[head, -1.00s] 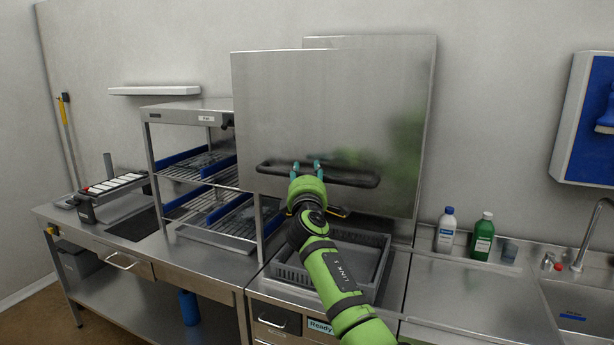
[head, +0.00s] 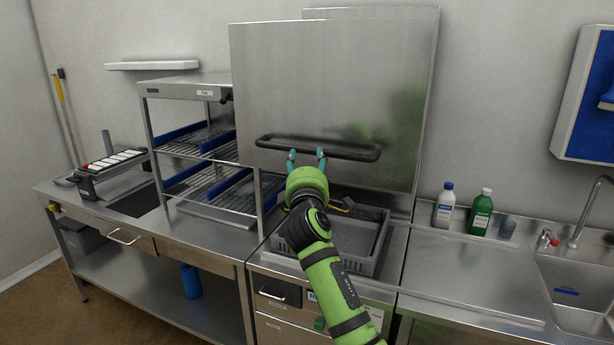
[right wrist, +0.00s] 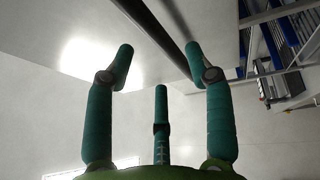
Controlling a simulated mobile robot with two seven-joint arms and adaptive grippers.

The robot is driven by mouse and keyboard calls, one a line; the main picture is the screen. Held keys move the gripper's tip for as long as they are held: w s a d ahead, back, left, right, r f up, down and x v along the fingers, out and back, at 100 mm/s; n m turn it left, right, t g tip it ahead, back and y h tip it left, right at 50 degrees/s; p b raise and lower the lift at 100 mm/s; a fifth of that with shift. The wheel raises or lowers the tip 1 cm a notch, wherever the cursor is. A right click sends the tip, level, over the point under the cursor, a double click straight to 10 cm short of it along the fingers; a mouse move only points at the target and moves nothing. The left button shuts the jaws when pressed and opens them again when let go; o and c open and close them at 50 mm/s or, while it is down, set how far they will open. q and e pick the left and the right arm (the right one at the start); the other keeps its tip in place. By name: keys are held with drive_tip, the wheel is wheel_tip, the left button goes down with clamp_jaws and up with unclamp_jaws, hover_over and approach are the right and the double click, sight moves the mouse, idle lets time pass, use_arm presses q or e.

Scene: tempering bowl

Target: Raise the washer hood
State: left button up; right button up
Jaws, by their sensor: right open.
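The washer hood (head: 330,80) is a large steel box, standing raised with a clear gap between its lower edge and the basket below. Its dark bar handle (head: 352,151) runs across the lower front. My right gripper (head: 307,157) is open, with its teal fingertips at the lower edge of the handle near its middle. In the right wrist view, the handle bar (right wrist: 153,28) passes diagonally beyond the spread fingers, and nothing is gripped. Whether a fingertip touches the bar is unclear. My left gripper is out of view.
A grey basket (head: 368,266) sits under the hood. A steel rack (head: 190,80) with blue-edged trays stands close on the left. A white-and-blue bottle (head: 444,207) and a green bottle (head: 481,213) stand right, beside the sink (head: 575,290). The counter before the bottles is clear.

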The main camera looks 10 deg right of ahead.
drive_tip(key=v, duration=0.5)
drive_tip(key=shift+s, duration=0.25)
drive_tip(key=shift+f, duration=0.15)
